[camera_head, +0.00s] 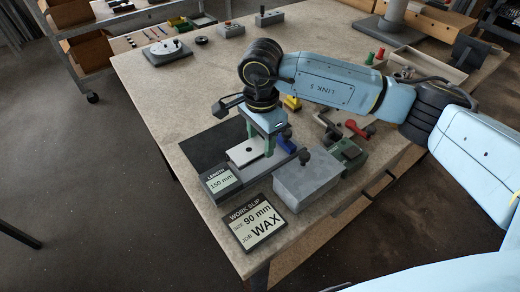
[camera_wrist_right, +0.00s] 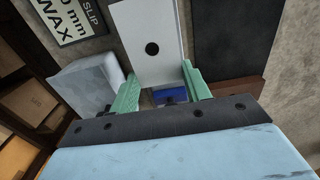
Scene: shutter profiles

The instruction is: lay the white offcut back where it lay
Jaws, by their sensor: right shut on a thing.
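The white offcut (camera_head: 243,154), a flat pale plate with one dark round spot, shows beside the length gauge in the head view. It also fills the top middle of the right wrist view (camera_wrist_right: 150,22). My right gripper (camera_head: 262,150) points down with its green fingers shut on one end of the offcut; the fingers also show in the right wrist view (camera_wrist_right: 158,88). The offcut looks level; I cannot tell whether it touches what lies below. My left gripper is not in view.
A length display (camera_head: 222,183) reads 150 mm. A work slip (camera_head: 254,222) reads 90 mm, WAX. A grey block (camera_head: 307,182) with a dark knob stands to the right, near a green device (camera_head: 350,155). A dark mat (camera_head: 203,146) lies to the left. The table's left part is clear.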

